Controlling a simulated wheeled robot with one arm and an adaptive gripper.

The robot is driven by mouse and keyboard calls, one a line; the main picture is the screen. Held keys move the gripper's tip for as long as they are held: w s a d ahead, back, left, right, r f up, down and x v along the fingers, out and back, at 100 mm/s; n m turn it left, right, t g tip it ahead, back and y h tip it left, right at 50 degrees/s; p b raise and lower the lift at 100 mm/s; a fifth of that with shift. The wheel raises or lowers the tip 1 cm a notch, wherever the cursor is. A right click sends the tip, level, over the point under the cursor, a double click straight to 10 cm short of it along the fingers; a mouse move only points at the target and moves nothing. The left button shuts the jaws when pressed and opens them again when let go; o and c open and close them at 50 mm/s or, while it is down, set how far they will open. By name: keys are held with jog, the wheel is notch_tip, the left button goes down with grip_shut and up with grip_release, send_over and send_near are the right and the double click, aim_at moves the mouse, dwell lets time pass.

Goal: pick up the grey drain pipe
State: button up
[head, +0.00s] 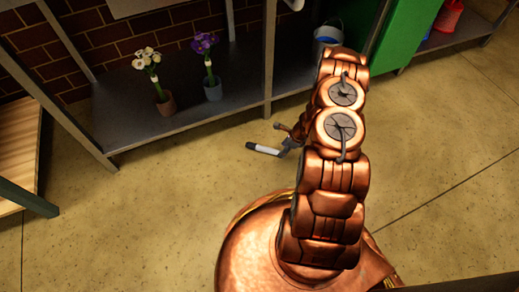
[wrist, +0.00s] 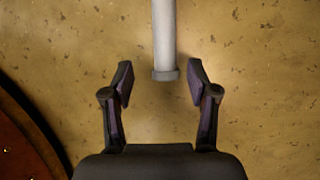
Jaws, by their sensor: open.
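The grey drain pipe (wrist: 164,38) runs up out of the top of the wrist view, with a darker collar at its near end. It lies on the floor, and in the head view a short pale length of it (head: 263,149) shows left of my arm. My gripper (wrist: 159,75) is open, with one finger on each side of the pipe's near end. A gap shows between the pipe and each finger. In the head view my gripper (head: 286,146) is small and partly hidden by my arm, low near the floor.
A metal shelf (head: 130,107) behind holds two potted flowers, one white (head: 147,60) and one purple (head: 204,44). A bucket (head: 328,34) and a green panel (head: 405,38) stand at the back. A wooden piece (head: 18,145) is at left. The floor around the pipe is clear.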

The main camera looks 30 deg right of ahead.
aim_at(265, 150)
jog(key=x, duration=0.1)
jog(key=b+x, duration=0.2)
jog(key=x, duration=0.1)
jog(key=shift+w+d+f, duration=0.1)
jog(key=shift+w+d, duration=0.05)
jog(key=shift+d, duration=0.2)
jog(key=shift+w+a+f, duration=0.1)
jog(key=shift+a+f, duration=0.1)
jog(key=shift+f, duration=0.1)
grip_shut()
